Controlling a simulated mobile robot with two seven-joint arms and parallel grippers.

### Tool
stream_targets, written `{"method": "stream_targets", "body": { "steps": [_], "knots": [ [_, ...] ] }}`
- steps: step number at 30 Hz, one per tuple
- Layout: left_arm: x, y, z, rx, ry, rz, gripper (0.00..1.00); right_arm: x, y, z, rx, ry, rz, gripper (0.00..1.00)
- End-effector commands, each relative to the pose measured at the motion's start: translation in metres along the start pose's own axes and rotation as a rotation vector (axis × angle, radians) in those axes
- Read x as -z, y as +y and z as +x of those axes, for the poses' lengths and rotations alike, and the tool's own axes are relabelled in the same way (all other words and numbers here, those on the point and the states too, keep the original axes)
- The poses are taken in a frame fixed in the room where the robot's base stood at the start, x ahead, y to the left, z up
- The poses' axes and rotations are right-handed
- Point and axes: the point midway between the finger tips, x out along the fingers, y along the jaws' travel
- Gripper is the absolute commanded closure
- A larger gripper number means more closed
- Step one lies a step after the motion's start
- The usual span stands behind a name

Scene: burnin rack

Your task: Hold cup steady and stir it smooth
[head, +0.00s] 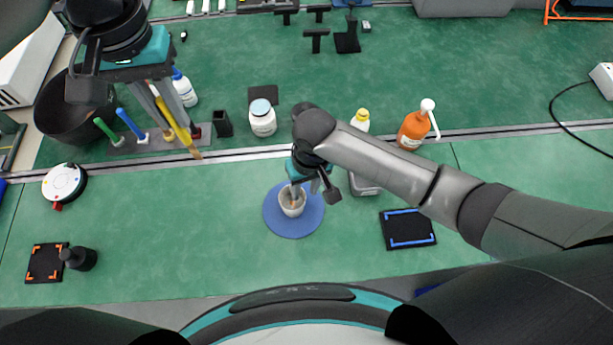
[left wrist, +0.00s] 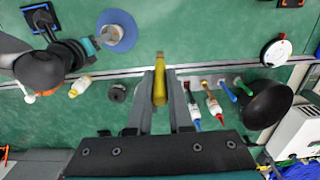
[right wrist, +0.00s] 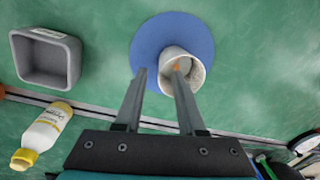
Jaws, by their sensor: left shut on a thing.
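A white cup (head: 292,202) with pale contents stands on a round blue mat (head: 284,222); it also shows in the right wrist view (right wrist: 194,76). My right gripper (right wrist: 160,76) is open at the cup. In the right wrist view one finger overlaps the cup's mouth and the other is over the mat outside it, with a gap between them. Whether a finger touches the cup I cannot tell. My left gripper (left wrist: 160,75) is shut on a yellow stirring stick (left wrist: 160,90), held above the rack (head: 150,143) at the left, away from the cup.
A blue-handled tool (head: 129,122) and a green-handled tool (head: 104,128) stand at the rack. A black bin (head: 50,112), white jar (head: 262,125) and orange pump bottle (head: 412,132) stand farther back. A grey tray (right wrist: 45,60) lies near the mat.

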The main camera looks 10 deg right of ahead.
Motion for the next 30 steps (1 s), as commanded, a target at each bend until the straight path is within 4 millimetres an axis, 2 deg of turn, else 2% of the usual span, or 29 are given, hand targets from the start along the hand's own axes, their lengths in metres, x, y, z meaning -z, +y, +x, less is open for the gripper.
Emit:
{"method": "stream_targets", "body": {
  "steps": [1, 3, 9, 21, 30],
  "knots": [
    [0.0, 0.0, 0.004, 0.0, 0.0, 0.0, 1.0, 0.0, 0.0, 0.012, 0.0, -0.002, 0.001, 0.61],
    [0.0, 0.0, 0.007, 0.0, 0.0, 0.0, 1.0, 0.0, 0.0, 0.023, 0.0, -0.002, -0.001, 0.61],
    [0.0, 0.0, 0.013, 0.0, 0.0, 0.0, 1.0, 0.0, -0.001, 0.045, 0.001, 0.0, 0.0, 0.61],
    [0.0, 0.0, 0.014, 0.0, 0.0, 0.0, 1.0, 0.0, -0.001, 0.052, 0.001, 0.001, -0.001, 0.61],
    [0.0, 0.0, 0.014, 0.0, 0.0, 0.0, 1.0, 0.0, 0.0, 0.051, 0.001, 0.001, -0.001, 0.94]
  ]
}}
